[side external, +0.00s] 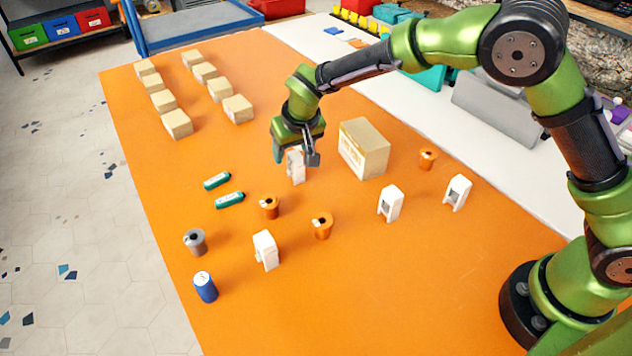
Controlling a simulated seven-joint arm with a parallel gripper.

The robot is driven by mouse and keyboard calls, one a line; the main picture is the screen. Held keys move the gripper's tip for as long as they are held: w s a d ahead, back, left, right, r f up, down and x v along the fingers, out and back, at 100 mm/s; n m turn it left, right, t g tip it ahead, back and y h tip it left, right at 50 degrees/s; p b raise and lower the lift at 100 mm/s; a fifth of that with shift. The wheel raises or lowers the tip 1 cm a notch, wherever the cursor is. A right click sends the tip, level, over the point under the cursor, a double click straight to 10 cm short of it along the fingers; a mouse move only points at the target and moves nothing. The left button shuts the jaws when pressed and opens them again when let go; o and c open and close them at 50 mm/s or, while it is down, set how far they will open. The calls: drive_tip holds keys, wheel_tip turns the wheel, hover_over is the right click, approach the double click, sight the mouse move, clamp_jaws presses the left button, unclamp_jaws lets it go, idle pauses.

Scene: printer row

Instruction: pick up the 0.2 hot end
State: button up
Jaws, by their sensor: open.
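My gripper (295,156) is open and points down in the middle of the orange table. A white upright piece (297,173) stands at its fingers, partly hidden by them; I cannot tell whether they touch. Similar white pieces stand at the front (266,250), at centre right (390,204) and farther right (457,192). They may be the hot ends. No 0.2 marking is readable, so I cannot tell which piece is the 0.2 hot end.
A cardboard box (364,148) stands close right of my gripper. Orange cups (322,226), a grey cup (195,242), a blue can (205,287) and green cylinders (229,200) are in front. Several tan blocks (177,124) stand at the back left. The front right is clear.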

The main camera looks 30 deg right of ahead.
sight(296, 155)
drive_tip(key=x, duration=0.5)
drive_tip(key=shift+s+d+f, duration=0.3)
drive_tip(key=shift+f, duration=0.1)
drive_tip(key=shift+c, duration=0.2)
drive_tip(key=c, duration=0.8)
drive_tip(key=shift+r, duration=0.1)
drive_tip(key=shift+c, duration=0.3)
